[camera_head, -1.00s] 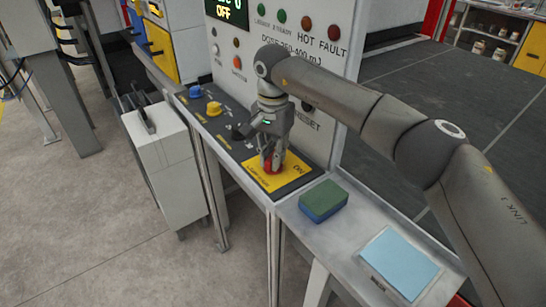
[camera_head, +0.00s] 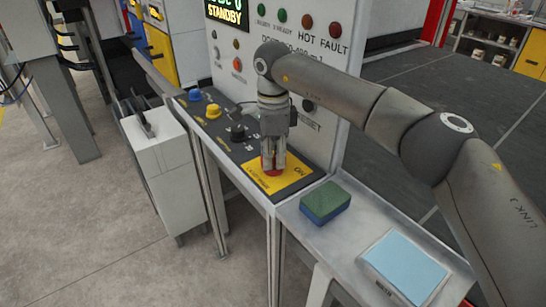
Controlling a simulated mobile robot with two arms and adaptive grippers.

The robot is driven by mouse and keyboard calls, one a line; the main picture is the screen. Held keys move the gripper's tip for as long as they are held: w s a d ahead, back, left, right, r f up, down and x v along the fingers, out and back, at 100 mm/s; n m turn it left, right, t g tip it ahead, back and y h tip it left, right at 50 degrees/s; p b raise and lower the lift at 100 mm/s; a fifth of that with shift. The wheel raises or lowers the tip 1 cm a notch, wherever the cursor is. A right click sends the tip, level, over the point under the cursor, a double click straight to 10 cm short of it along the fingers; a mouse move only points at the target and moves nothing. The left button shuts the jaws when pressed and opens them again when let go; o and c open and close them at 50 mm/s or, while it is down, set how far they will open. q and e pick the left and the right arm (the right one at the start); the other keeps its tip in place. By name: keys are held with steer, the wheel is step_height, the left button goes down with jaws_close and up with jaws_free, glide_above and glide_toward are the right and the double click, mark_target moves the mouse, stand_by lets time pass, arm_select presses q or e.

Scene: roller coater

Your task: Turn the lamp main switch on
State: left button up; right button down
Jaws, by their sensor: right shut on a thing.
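The lamp main switch is a red knob (camera_head: 272,170) on a yellow plate (camera_head: 290,180) marked ON at its right side. My right gripper (camera_head: 272,166) points down over the plate with its fingers closed around the red knob, which they partly hide. The display (camera_head: 226,14) on the upright panel reads STANDBY. My left gripper is not in view.
Behind the plate, a black knob (camera_head: 237,133), a yellow knob (camera_head: 213,111) and a blue knob (camera_head: 194,95) sit on the dark console. A green-and-blue sponge (camera_head: 325,202) and a light blue pad (camera_head: 405,266) lie on the metal shelf to the right.

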mark_target(274, 156)
steer(key=shift+m, duration=1.6)
steer(key=c, duration=1.4)
jaws_free()
step_height(274, 156, up, 12)
steer(key=shift+r, duration=0.1)
